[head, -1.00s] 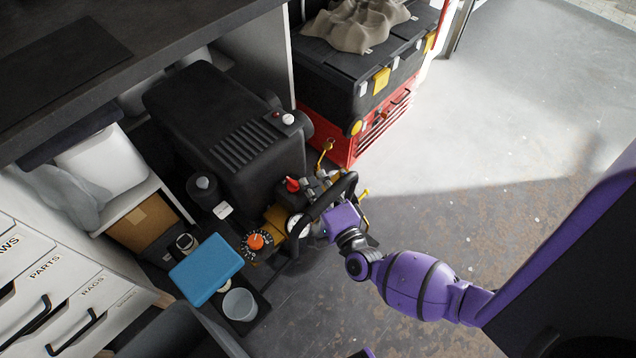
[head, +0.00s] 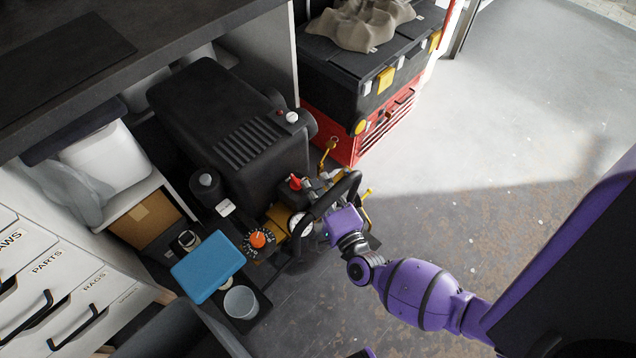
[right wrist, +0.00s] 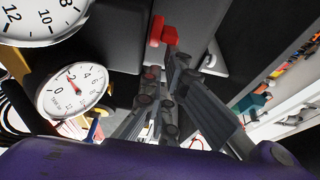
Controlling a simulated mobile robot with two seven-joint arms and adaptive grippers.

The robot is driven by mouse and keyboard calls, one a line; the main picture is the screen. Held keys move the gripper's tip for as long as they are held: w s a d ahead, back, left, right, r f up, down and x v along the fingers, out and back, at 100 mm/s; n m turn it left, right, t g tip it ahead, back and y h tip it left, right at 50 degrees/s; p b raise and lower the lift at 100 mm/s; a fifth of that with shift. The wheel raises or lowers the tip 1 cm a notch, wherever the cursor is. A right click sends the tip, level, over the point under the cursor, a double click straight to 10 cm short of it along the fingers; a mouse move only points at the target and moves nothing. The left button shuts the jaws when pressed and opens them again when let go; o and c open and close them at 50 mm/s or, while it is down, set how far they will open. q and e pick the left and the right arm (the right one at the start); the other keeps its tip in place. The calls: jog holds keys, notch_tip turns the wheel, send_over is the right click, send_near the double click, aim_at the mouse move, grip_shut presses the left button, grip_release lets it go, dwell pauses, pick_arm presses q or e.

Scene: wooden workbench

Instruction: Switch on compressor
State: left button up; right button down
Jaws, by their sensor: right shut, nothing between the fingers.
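The compressor (head: 225,130) is a black ribbed unit under the bench, with a black looped handle at its front right. A red knob (head: 295,182) stands on its front fittings; a red part, likely the same knob, shows in the right wrist view (right wrist: 162,32). A white round button (head: 292,117) is on the top edge. An orange dial (head: 258,238) and a white gauge (head: 300,224) are lower down. My right gripper (right wrist: 168,62) is shut and empty, its tips just short of the red part; whether they touch is unclear. In the head view the handle partly hides its fingers. My left gripper is not in view.
A blue box (head: 207,268) and a grey cup (head: 241,302) sit left of the fittings. A red tool chest (head: 345,135) with a black case on top stands behind. White drawers (head: 50,275) are at left. The floor (head: 500,210) to the right is clear.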

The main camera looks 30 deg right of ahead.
aim_at(298, 188)
jog(key=shift+s+a+b, duration=0.2)
jog(key=shift+s+a, duration=0.15)
jog(key=shift+a, duration=0.4)
jog(key=shift+s+a+b, duration=0.15)
jog(key=shift+s+a, duration=0.15)
jog(key=shift+a, duration=0.5)
jog(key=shift+s+a+b, duration=0.2)
jog(key=shift+s+a, duration=0.15)
jog(key=shift+a, duration=0.4)
jog(key=s, duration=1.2)
